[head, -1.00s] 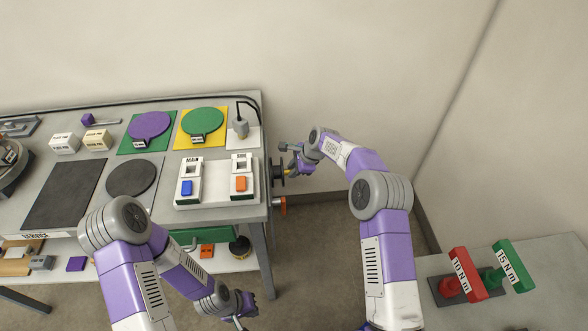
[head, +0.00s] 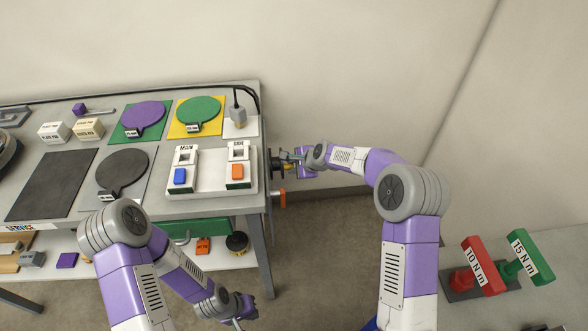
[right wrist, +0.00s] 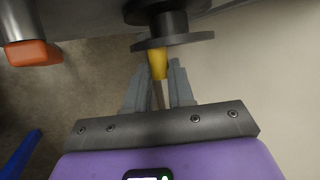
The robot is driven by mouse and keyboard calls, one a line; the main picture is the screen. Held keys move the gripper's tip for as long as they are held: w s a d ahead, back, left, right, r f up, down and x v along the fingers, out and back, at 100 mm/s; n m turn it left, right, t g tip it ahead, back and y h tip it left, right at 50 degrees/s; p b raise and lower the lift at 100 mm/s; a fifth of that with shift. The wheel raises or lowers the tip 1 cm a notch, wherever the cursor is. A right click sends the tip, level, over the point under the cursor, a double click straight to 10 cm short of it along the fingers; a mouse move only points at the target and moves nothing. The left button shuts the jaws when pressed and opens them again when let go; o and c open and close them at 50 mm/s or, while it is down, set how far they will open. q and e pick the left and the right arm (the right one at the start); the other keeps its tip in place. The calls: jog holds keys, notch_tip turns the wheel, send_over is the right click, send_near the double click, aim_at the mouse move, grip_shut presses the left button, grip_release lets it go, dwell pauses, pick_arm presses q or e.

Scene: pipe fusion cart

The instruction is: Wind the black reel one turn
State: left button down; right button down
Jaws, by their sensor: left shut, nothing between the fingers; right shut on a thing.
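The black reel (head: 275,163) is mounted on the right end of the cart. It also shows at the top of the right wrist view (right wrist: 172,40), with its dark flange and hub. A yellow handle (right wrist: 158,60) sticks out from the reel's flange. My right gripper (right wrist: 159,80) is shut on this yellow handle, its grey fingers on either side of it. In the head view my right gripper (head: 289,160) is beside the reel and partly hides it. My left gripper (head: 236,322) is low, in front of the cart, shut and empty, partly cut by the frame's bottom edge.
An orange handle (head: 278,198) sticks out of the cart's end below the reel; it is at upper left in the right wrist view (right wrist: 32,53). A panel with blue and orange switches (head: 208,188) stands on the cart top. The wall is behind.

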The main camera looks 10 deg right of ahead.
pick_arm(q)
jog(key=shift+f+b, duration=0.45)
jog(key=shift+f, duration=0.4)
pick_arm(e)
jog(key=shift+s+f+n+t, duration=0.2)
jog(key=shift+f+t, duration=0.2)
jog(key=shift+t, duration=0.4)
jog(key=shift+s+f+n+t, duration=0.1)
jog(key=shift+s+f+t, duration=0.2)
jog(key=shift+t, duration=0.5)
jog(key=shift+w+f, duration=0.1)
jog(key=c, duration=1)
grip_release()
jog(key=shift+o, duration=0.2)
pick_arm(q)
jog(key=shift+r+p, duration=0.9)
pick_arm(e)
jog(key=v, duration=0.7)
jog(key=shift+s+d, duration=0.2)
jog(key=shift+s, duration=0.05)
